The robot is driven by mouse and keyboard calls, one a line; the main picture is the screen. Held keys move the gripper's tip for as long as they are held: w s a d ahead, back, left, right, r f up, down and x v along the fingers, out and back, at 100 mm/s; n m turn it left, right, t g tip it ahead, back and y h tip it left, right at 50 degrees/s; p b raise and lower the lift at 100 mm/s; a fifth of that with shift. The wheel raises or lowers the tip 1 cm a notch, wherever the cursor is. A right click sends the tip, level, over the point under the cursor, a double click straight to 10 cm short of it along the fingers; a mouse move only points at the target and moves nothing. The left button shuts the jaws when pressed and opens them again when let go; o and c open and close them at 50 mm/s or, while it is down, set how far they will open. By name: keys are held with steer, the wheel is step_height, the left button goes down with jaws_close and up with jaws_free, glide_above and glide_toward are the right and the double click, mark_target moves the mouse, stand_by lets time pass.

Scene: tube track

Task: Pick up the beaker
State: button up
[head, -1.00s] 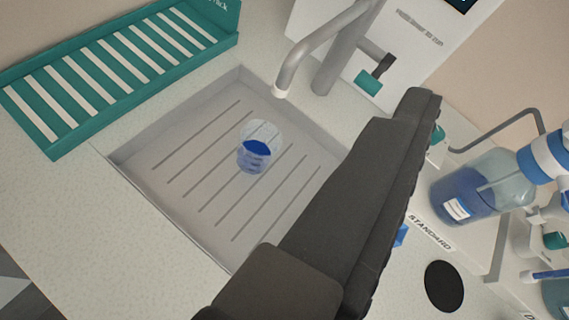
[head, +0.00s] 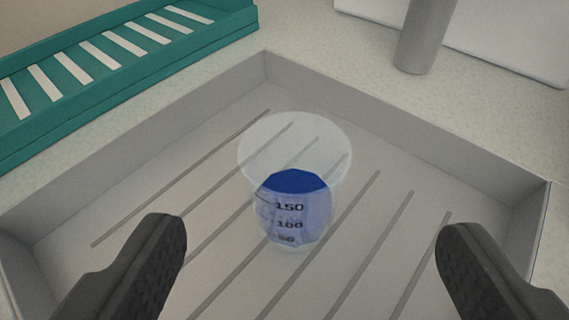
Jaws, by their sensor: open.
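The beaker (head: 292,212) is clear, with blue liquid in its lower part and volume marks on its side. It stands upright on the floor of a grey recessed tray (head: 95,182) with slotted lines. My gripper (head: 312,228) is open, with one dark finger at the lower left and one at the lower right. The beaker is seen between the two fingers, a little left of the middle between them and touching neither. How far the fingertips are from it in depth I cannot tell.
A teal rack (head: 120,62) with white slats lies beyond the tray at the upper left. A grey post (head: 427,38) stands behind the tray at the upper right, by a white panel (head: 505,38). The tray has raised walls; its floor around the beaker is clear.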

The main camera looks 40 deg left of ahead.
mark_target(297, 134)
steer(key=shift+x, duration=1.25)
steer(key=x, duration=0.2)
steer(key=b+x, duration=0.1)
steer(key=x, duration=0.1)
steer(key=shift+s+a+f, duration=0.2)
steer(key=shift+a+f, duration=0.1)
steer(key=shift+w+a+f, duration=0.1)
steer(key=shift+w+a, duration=0.15)
steer(key=shift+w, duration=0.1)
steer(key=c, duration=1.4)
